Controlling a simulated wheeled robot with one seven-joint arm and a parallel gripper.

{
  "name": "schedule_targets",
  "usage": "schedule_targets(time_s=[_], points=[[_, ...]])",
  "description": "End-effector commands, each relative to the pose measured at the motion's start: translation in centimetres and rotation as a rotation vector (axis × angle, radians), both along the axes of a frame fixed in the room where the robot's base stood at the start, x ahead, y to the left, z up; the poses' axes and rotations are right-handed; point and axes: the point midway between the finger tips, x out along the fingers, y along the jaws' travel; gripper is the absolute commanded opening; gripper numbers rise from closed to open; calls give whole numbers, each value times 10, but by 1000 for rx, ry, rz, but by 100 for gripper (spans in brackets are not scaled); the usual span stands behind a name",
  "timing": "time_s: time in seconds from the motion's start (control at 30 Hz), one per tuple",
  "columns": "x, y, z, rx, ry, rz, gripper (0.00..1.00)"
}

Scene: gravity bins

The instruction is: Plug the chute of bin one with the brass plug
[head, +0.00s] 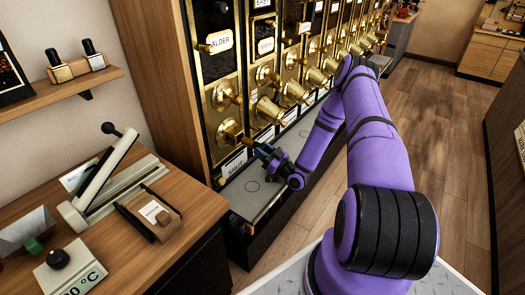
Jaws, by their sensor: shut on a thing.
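The leftmost bin, labelled ALDER (220,41), stands in the row of black and brass bins. Its brass chute (228,131) sticks out low on the front. My gripper (256,147) is right at the mouth of this chute, reaching in from the right. It is shut on a small brass piece, which looks like the brass plug (247,142). Most of the plug is hidden by the fingers and the chute. I cannot tell whether the plug is inside the chute mouth or just in front of it.
A grey ledge (250,197) with a ringed mark runs below the chutes, with a SHUT label (235,164) above it. More brass chutes (268,112) continue to the right. A wooden counter (150,245) with a lever device and scale is at left. The floor at right is clear.

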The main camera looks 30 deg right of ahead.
Motion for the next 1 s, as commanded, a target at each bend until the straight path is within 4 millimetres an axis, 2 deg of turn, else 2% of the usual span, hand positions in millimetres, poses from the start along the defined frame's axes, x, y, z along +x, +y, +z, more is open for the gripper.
schedule_targets(time_s=[0.5,1.0], points=[[0,0,0,0,0,0,0],[10,4,0,0,-1,1,0]])
